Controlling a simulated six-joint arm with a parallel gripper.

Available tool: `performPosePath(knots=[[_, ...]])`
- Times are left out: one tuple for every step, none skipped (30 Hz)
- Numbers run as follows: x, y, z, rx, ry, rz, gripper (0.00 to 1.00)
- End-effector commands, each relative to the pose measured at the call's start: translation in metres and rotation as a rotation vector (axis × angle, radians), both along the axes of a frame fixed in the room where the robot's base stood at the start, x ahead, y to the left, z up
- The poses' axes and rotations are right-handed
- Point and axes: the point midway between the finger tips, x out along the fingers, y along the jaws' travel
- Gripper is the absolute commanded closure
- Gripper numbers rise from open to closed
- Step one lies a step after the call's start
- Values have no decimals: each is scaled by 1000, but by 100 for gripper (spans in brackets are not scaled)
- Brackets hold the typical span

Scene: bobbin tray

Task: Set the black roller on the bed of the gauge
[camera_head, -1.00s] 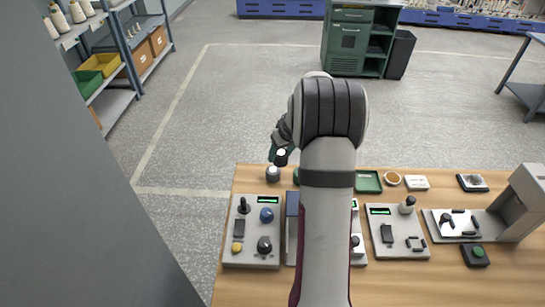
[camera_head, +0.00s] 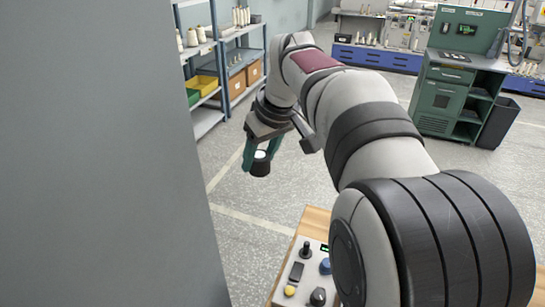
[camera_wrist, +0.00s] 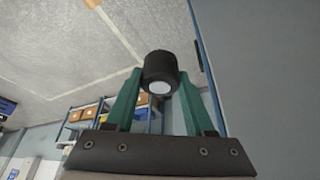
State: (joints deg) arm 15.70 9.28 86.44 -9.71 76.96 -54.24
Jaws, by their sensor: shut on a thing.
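The black roller (camera_head: 260,167) is a short dark cylinder with a white end face. My gripper (camera_head: 262,155) has green fingers and is shut on it, holding it in the air beyond the table's left part, above the grey floor. In the wrist view the roller (camera_wrist: 160,66) sits between the two fingertips (camera_wrist: 160,78), its white end facing the camera. The gauge and its bed are not visible now; my arm covers much of the table and the rest is outside the frame.
A control panel (camera_head: 298,272) with knobs and buttons lies on the wooden table (camera_head: 314,220) at the bottom. A grey wall-like surface (camera_head: 100,150) fills the left. Shelves (camera_head: 230,70) and a green cabinet (camera_head: 448,98) stand far back. Floor around the gripper is clear.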

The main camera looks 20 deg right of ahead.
Motion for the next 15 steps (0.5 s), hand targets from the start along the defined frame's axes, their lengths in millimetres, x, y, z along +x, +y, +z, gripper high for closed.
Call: performPosePath(knots=[[-4, 4, 4, -1, 0, 19, 100], [-8, 4, 6, -2, 0, 35, 100], [-11, 0, 4, -4, 4, 51, 100], [-13, -4, 1, -3, 6, 60, 100], [-14, -8, -1, -3, 7, 66, 100], [-15, -14, -5, -3, 8, 73, 100], [-16, -18, -7, -3, 9, 80, 100], [-17, -23, -11, -3, 10, 82, 100], [-18, -29, -15, -3, 11, 87, 100], [-19, -34, -18, -3, 11, 91, 100], [-20, -40, -22, -3, 11, 93, 100], [-21, -48, -27, -2, 12, 95, 100], [-23, -54, -32, -2, 12, 98, 100], [-24, -61, -37, -2, 13, 100, 100], [-27, -71, -43, -1, 13, 100, 100]])
